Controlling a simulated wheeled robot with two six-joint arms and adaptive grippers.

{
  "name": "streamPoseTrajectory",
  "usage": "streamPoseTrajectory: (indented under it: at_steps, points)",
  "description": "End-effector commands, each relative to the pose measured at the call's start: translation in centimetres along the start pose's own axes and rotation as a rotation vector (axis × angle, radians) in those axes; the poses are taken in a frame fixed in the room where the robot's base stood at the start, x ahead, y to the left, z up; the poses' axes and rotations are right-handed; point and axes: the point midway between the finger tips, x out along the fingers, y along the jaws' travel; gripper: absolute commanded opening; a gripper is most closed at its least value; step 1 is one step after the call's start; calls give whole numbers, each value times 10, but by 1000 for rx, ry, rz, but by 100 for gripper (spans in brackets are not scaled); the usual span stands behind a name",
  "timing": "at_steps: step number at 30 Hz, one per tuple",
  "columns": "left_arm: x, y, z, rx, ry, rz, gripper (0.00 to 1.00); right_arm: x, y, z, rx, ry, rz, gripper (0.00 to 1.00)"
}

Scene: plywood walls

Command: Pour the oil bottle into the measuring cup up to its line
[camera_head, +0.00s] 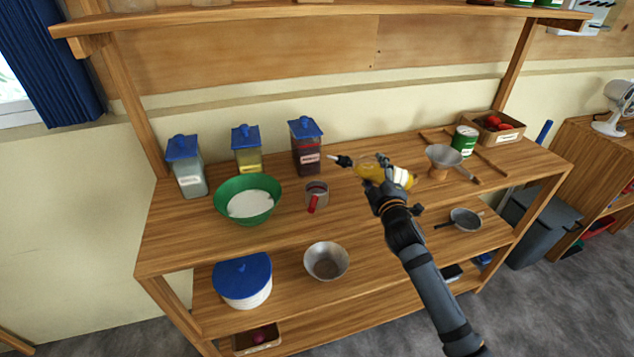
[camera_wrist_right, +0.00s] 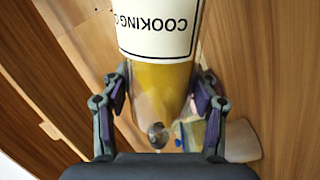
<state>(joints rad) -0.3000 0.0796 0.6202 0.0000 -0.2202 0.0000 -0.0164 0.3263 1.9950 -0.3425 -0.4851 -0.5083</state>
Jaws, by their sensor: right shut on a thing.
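The oil bottle (camera_head: 371,172) is yellow with a white label and a dark cap with a pale tip. It is held tilted almost flat above the shelf top, its tip pointing left. In the right wrist view the bottle (camera_wrist_right: 158,80) sits between the fingers, its label reading "COOKING". My right gripper (camera_head: 384,176) is shut on it. The measuring cup (camera_head: 318,194) is a small clear cup with a red handle and stands upright on the wooden top, left of and below the bottle tip. I cannot make out its line or any oil in it. My left gripper is not in view.
A green bowl of white powder (camera_head: 233,186) stands left of the cup. Blue-lidded jars (camera_head: 309,155) stand behind. A funnel (camera_head: 443,158), a green can (camera_head: 464,139) and a box of red items (camera_head: 504,137) are at right. A metal bowl (camera_head: 326,270) sits on the lower shelf.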

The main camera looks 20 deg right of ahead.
Motion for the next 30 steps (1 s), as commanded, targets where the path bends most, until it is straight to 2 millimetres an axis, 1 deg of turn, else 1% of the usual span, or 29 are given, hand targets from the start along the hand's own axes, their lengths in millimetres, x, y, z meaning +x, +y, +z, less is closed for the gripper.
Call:
streamPoseTrajectory:
  at_steps: [30]
  points:
    - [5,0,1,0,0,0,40,0,-2,4,-62,3,4,0]
